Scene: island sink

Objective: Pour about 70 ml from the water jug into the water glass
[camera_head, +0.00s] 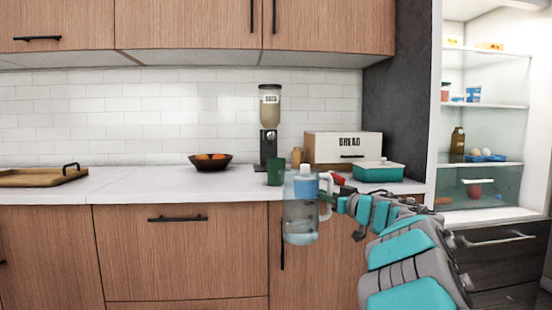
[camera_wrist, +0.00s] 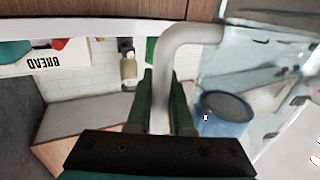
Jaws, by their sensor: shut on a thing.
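The water jug (camera_head: 300,218) is clear, with some water low in it, and looks upright in front of the counter's edge. My gripper (camera_head: 330,197) is shut on its handle, from the right. In the wrist view, whose picture is upside down, the pale handle (camera_wrist: 180,45) runs between the fingers of my gripper (camera_wrist: 163,95). A blue round part (camera_wrist: 225,115) shows at the jug's upper part; I cannot tell whether it belongs to the jug or stands behind it. A green cup (camera_head: 275,172) stands on the counter just left of the jug. I cannot make out a separate clear glass.
On the white counter (camera_head: 130,185) are a fruit bowl (camera_head: 210,162), a dispenser (camera_head: 269,130), a bread box (camera_head: 343,147), a teal container (camera_head: 378,172) and a wooden tray (camera_head: 40,177). The open fridge (camera_head: 490,120) stands at right. The counter is clear between tray and bowl.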

